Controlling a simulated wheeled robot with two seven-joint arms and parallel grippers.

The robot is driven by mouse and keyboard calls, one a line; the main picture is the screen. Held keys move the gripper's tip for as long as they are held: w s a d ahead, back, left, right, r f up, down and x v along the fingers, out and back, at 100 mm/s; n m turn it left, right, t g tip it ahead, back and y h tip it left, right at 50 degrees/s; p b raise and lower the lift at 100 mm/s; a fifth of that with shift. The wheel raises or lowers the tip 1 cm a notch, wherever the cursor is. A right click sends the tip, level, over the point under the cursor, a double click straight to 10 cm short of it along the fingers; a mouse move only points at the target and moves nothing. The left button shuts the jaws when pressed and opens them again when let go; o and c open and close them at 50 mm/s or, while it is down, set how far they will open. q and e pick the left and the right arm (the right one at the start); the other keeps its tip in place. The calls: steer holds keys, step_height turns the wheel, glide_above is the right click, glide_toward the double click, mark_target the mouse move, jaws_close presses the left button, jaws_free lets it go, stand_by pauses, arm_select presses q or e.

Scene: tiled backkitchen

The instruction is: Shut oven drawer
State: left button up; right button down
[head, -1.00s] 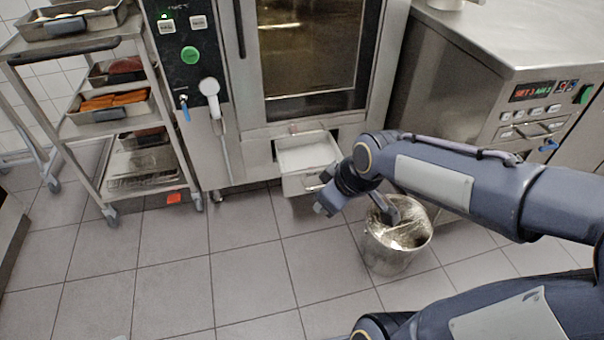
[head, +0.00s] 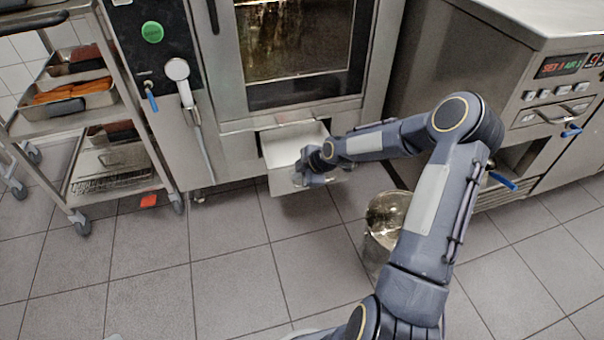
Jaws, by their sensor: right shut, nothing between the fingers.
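The oven (head: 222,90) stands at the top middle with its glass door shut. Its low drawer (head: 280,183) is pulled out, and its pale, empty-looking inside shows from above. My right gripper (head: 306,176) is at the drawer's front, near its right side. It is shut with nothing in it. The drawer's handle is mostly hidden behind the gripper, and I cannot tell whether the gripper touches the front. My left gripper is out of view.
A metal bucket (head: 381,222) stands on the tiles, partly behind my right arm. A trolley with trays (head: 65,105) is at the left. A steel counter unit (head: 440,75) is at the right. The floor at lower left is clear, apart from a small red piece (head: 148,200).

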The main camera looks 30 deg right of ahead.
mark_target(280, 175)
steer(key=w+f+b, duration=0.1)
steer(key=w, duration=0.1)
steer(key=w+f+b, duration=0.1)
steer(key=w+f, duration=0.1)
steer(key=w+f+b, duration=0.1)
steer(key=w, duration=0.1)
steer(key=shift+w+a+f, duration=0.15)
steer(key=shift+w+a, duration=0.1)
steer(key=shift+w, duration=0.15)
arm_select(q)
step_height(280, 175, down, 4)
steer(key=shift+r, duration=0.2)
